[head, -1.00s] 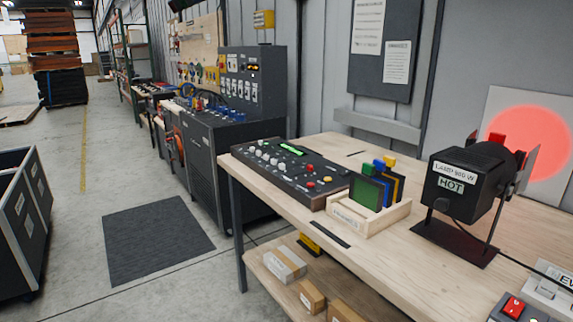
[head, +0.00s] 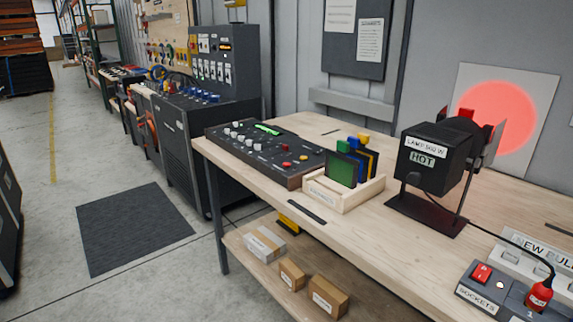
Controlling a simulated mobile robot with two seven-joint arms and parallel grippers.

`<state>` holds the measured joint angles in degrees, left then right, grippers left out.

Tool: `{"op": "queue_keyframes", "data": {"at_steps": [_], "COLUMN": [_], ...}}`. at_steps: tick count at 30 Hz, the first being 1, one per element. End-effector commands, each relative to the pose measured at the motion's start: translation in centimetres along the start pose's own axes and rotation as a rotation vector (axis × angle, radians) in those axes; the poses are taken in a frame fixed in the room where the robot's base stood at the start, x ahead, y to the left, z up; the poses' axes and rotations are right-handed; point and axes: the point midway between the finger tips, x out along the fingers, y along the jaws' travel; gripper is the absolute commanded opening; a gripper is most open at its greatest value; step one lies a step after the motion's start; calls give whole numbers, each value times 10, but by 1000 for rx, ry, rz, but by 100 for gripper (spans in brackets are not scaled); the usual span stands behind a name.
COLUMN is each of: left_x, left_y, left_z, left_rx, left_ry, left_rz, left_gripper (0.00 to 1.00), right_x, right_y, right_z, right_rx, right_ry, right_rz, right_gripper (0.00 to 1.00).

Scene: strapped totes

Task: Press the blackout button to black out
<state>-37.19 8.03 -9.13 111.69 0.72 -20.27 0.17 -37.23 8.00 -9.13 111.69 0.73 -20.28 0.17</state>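A dark control console (head: 250,155) lies on the wooden workbench, left of the slotted wooden gel holder. It has a row of pale knobs, a green lit display (head: 266,129) and a few coloured buttons near its right end. A red button (head: 302,147) sits towards the back, a yellow button (head: 304,157) just in front of it, and another red button (head: 286,165) nearer the front edge. Their labels are too small to read, so I cannot tell which one is blackout. Neither of my grippers is in view.
The gel holder (head: 335,195) and a lamp marked HOT (head: 432,155) stand right of the console. A sockets box (head: 480,297) with a red switch is at the lower right. Boxes sit on the lower shelf (head: 262,272). Floor is clear around the dark mat (head: 135,227).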

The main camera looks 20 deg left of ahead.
Motion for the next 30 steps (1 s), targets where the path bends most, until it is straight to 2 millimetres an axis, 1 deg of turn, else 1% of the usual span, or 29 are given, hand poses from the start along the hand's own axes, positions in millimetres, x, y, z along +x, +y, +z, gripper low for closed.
{"op": "queue_keyframes", "data": {"at_steps": [2,5,6,30], "left_x": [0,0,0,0], "left_y": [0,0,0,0], "left_z": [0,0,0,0], "left_rx": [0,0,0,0], "left_ry": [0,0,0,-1], "left_rz": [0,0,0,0], "left_gripper": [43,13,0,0], "right_x": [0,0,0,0], "right_y": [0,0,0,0], "right_z": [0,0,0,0], "right_rx": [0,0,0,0], "right_ry": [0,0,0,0], "right_rz": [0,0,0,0], "right_gripper": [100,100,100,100]}}
